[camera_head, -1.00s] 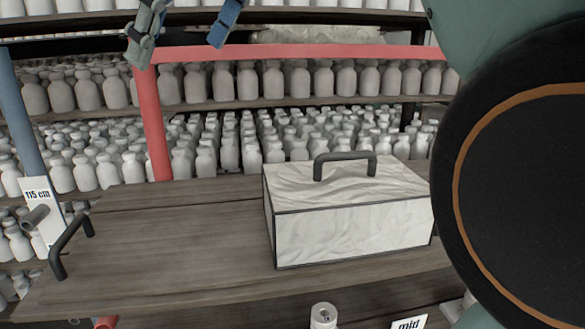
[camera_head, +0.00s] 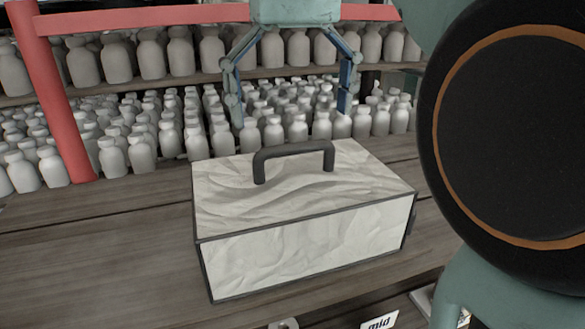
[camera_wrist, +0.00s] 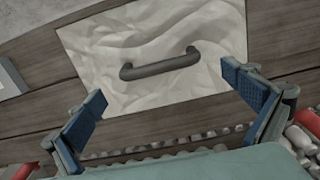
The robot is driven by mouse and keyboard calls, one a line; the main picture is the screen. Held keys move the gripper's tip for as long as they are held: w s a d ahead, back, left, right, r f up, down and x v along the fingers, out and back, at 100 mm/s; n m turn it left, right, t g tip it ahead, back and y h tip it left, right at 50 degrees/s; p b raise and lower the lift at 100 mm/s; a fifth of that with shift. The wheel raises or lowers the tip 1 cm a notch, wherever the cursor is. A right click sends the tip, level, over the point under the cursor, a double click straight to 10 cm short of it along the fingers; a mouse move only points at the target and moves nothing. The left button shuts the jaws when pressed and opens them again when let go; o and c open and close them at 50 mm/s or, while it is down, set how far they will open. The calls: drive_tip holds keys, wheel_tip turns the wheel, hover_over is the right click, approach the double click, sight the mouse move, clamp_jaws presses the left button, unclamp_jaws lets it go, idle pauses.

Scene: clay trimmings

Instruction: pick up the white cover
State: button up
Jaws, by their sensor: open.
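The white cover (camera_head: 300,215) is a box-shaped, crumpled-looking white piece with dark edges, standing on the wooden shelf. A dark bar handle (camera_head: 293,152) arches from its top. In the wrist view the cover (camera_wrist: 150,85) lies ahead with its handle (camera_wrist: 160,64) running across the middle. My gripper (camera_head: 292,115) is open and empty, its fingers spread wide. It hangs above and behind the handle in the head view. In the wrist view the fingertips (camera_wrist: 168,88) stand either side of the handle, apart from it. Anything under the cover is hidden.
The wooden shelf (camera_head: 110,255) is clear left of the cover. Rows of white bottles (camera_head: 150,140) stand behind it, with a red post (camera_head: 55,100) at the left. A label reading "mid" (camera_head: 379,322) is at the shelf's front.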

sight(296, 176)
wheel_tip(296, 176, down, 3)
drive_tip(key=shift+s+r, duration=0.1)
drive_tip(key=shift+r, duration=0.05)
drive_tip(key=shift+d+f+b, duration=0.1)
drive_tip(key=shift+f+b, duration=0.5)
drive_tip(key=shift+f, duration=2.5)
drive_tip(key=shift+c, duration=0.6)
drive_tip(key=shift+f, duration=0.1)
drive_tip(key=c, duration=0.9)
